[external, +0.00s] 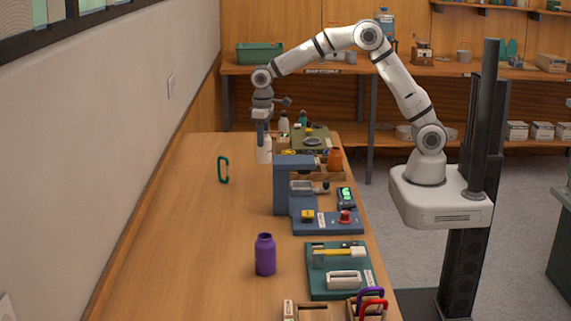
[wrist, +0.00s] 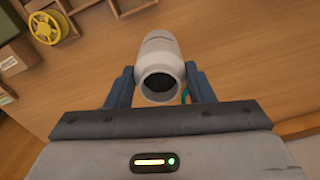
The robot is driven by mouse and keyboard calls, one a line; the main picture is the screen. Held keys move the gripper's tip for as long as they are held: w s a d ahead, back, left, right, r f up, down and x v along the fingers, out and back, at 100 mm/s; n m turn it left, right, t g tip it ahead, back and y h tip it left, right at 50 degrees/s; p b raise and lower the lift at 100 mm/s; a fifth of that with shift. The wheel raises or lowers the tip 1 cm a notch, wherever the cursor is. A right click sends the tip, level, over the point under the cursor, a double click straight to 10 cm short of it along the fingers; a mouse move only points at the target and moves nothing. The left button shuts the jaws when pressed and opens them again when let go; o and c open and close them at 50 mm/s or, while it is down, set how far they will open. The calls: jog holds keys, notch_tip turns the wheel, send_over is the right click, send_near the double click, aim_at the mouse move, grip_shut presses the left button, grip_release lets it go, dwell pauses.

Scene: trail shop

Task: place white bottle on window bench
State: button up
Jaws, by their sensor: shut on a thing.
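The white bottle (external: 264,154) is held in my gripper (external: 263,138), over the far part of the long wooden bench (external: 190,240). This bench runs along the left wall below the window. In the wrist view my gripper (wrist: 160,85) has its two blue-grey fingers on either side of the white bottle (wrist: 162,50), with its dark round mouth toward the camera. In the external view the bottle looks upright. Whether its base touches the bench top cannot be told.
Another pale bottle (external: 284,123) is behind. The bench's left side is mostly clear.

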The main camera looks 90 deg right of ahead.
aim_at(263, 155)
jog(key=shift+f+p, duration=0.4)
jog(key=shift+f, duration=3)
jog(key=shift+f, duration=0.25)
jog(key=o, duration=1.1)
jog(key=shift+r, duration=0.1)
